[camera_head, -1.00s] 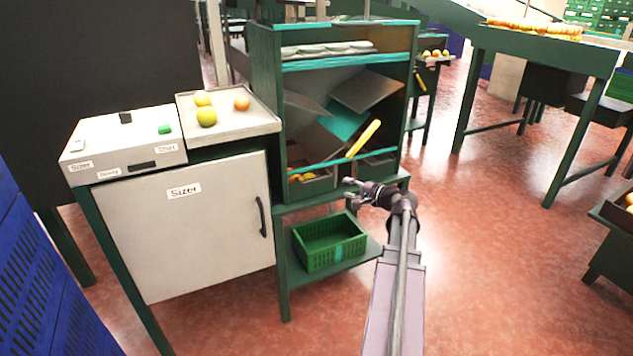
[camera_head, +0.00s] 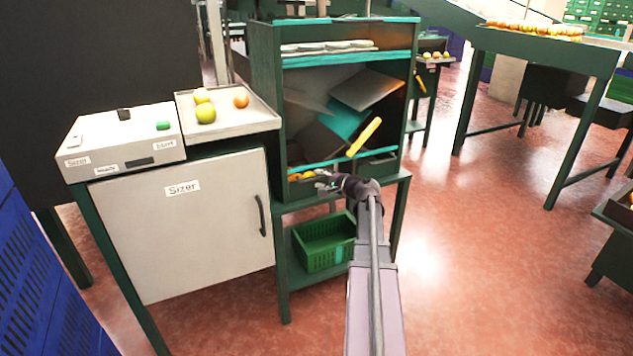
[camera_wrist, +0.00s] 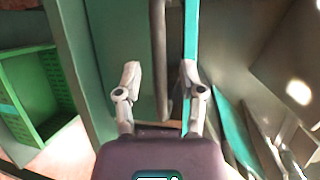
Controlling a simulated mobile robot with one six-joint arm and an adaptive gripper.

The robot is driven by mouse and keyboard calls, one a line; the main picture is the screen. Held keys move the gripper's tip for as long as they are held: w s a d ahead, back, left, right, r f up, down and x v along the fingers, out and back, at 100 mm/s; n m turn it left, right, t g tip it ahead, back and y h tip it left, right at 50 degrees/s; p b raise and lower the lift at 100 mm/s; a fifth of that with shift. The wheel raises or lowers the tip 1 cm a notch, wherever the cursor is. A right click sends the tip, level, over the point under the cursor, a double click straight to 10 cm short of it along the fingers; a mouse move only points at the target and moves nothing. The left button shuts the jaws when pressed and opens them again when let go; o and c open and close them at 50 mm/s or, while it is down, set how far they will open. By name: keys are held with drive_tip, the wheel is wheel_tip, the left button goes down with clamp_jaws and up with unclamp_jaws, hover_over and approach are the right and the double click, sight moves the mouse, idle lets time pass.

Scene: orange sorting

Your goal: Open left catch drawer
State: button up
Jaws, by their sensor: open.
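The left catch drawer (camera_head: 297,190) is a dark green drawer at the lower left of the sizer cabinet, with orange fruit partly visible in it. My gripper (camera_head: 322,180) is in front of its right part and hides some of its front. In the wrist view my gripper (camera_wrist: 160,78) is open, its two grey fingertips apart. A dark grey bar (camera_wrist: 158,45), which looks like the drawer's handle, lies between the fingertips in the picture, in front of a dark green panel (camera_wrist: 120,40). I cannot tell whether either finger touches the bar.
A green crate (camera_head: 322,253) stands on the shelf below; it also shows in the wrist view (camera_wrist: 45,85). A yellow lever (camera_head: 364,138) slants above the drawers. The right catch drawer (camera_head: 378,167) is beside the left one. Open red floor lies to the right.

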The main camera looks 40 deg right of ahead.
drive_tip(key=shift+w+a+f, duration=0.1)
drive_tip(key=shift+w, duration=0.45)
clamp_jaws()
drive_tip(key=shift+s+a, duration=0.1)
drive_tip(key=shift+s, duration=0.1)
